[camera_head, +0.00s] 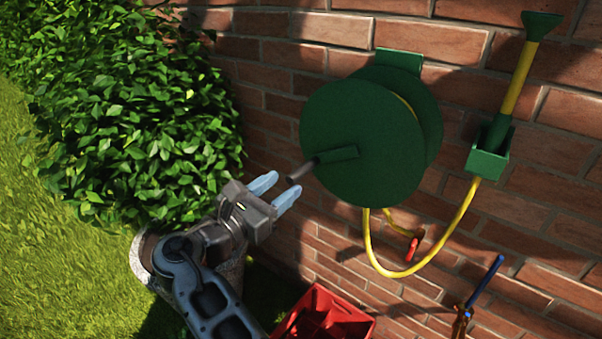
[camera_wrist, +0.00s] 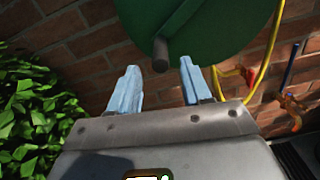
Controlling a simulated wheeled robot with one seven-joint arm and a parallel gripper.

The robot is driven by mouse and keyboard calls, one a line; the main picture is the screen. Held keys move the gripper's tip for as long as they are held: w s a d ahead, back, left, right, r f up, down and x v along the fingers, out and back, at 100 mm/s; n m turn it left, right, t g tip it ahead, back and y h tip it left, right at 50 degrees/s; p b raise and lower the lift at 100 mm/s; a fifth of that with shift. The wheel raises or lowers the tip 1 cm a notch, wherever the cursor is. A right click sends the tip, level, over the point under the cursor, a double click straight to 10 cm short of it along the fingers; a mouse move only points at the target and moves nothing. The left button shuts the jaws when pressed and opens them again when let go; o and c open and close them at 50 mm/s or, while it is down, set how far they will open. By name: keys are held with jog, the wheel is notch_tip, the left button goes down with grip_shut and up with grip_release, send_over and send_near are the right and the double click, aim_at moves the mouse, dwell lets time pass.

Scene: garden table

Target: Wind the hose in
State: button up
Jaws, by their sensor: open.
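A green hose reel (camera_head: 360,140) is mounted on the brick wall, and its lower part shows in the wrist view (camera_wrist: 215,25). Its crank arm points left and ends in a dark handle (camera_head: 302,171); the handle also shows in the wrist view (camera_wrist: 160,54). The yellow hose (camera_head: 460,225) hangs in a loop below the reel and rises to a green holder (camera_head: 487,158), where a yellow and green nozzle (camera_head: 517,80) stands. My gripper (camera_head: 275,192) is open, its blue fingers close to the handle. In the wrist view the handle appears between the two fingers, without visible contact.
A leafy hedge (camera_head: 130,120) stands on the left beside the lawn (camera_head: 40,250). A red crate (camera_head: 325,318) is below the reel. A red-handled tap (camera_head: 413,246) is on the wall behind the hose loop. A blue-handled tool (camera_head: 484,284) is at lower right.

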aim_at(301, 172)
jog(key=shift+x, duration=3.5)
grip_shut()
